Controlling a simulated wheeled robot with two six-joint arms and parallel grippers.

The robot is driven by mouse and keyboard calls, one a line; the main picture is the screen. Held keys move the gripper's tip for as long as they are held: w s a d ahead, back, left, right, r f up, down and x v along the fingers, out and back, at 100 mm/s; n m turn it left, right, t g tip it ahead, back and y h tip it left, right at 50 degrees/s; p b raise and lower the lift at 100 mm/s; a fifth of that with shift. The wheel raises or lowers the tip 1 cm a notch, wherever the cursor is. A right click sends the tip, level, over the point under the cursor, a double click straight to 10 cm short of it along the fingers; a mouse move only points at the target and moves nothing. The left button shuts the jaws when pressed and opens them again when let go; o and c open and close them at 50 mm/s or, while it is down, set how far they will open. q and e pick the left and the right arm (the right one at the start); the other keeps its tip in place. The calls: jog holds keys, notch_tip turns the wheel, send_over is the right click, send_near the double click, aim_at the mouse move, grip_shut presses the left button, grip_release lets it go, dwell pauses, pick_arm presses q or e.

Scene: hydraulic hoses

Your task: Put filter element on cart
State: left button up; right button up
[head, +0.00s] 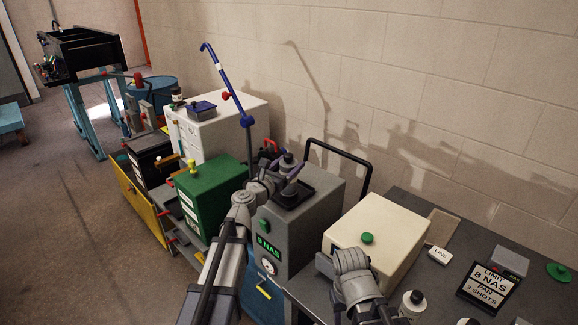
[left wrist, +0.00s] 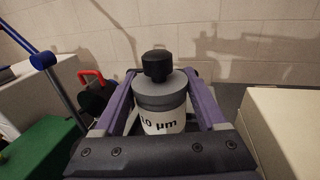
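The filter element is a grey canister with a black knob and a white "10 µm" label, seen in the left wrist view (left wrist: 162,98).
A cream box with a green knob (head: 367,238) stands right of the cart on a dark table (head: 440,278), beside a limit sign (head: 487,287). A green box (head: 207,196) and a blue bent lever (head: 228,82) are left of the cart. A black handle (head: 341,150) rises behind.

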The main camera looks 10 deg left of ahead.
pick_arm(q)
jog(key=o, duration=0.4)
jog(key=shift+r, duration=0.15)
jog(key=v, duration=1.2)
